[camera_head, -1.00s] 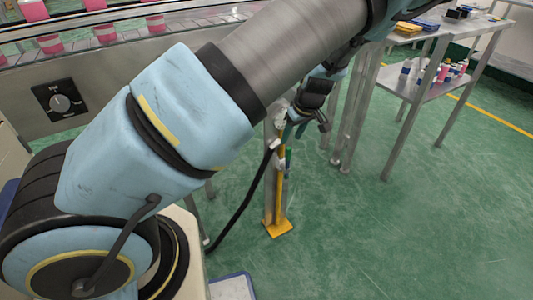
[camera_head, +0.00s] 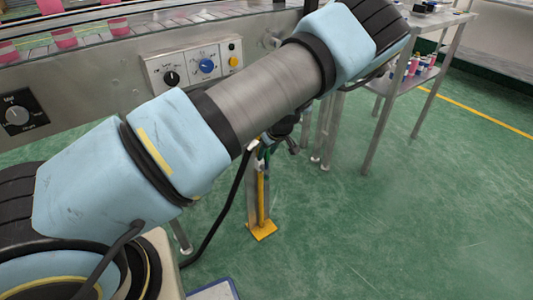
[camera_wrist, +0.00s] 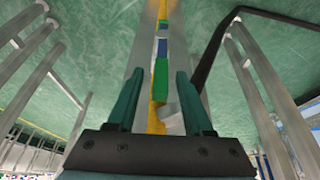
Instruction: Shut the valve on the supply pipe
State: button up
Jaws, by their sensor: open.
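The yellow supply pipe (camera_head: 262,197) stands upright on a yellow foot (camera_head: 262,230) in the head view. Its upper part is largely hidden behind my arm. In the wrist view, the yellow pipe (camera_wrist: 162,12) runs down the picture, with blue and white parts on it. A long green piece (camera_wrist: 160,80), perhaps the valve's handle, shows between my gripper's fingers. My gripper (camera_wrist: 157,74) is open, its two teal fingers either side of the green piece with gaps visible. A grey part (camera_wrist: 171,113) lies nearer the palm. I cannot tell the valve's exact position.
A black hose (camera_head: 219,222) curves from the pipe to the lower left. A control panel (camera_head: 195,64) with knobs is on the conveyor's side (camera_head: 95,90). A metal table (camera_head: 440,20) with shelf and cans stands at the right.

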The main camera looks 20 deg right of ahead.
jog(key=shift+f, duration=0.2)
grip_shut()
dwell(0.3)
dwell(1.1)
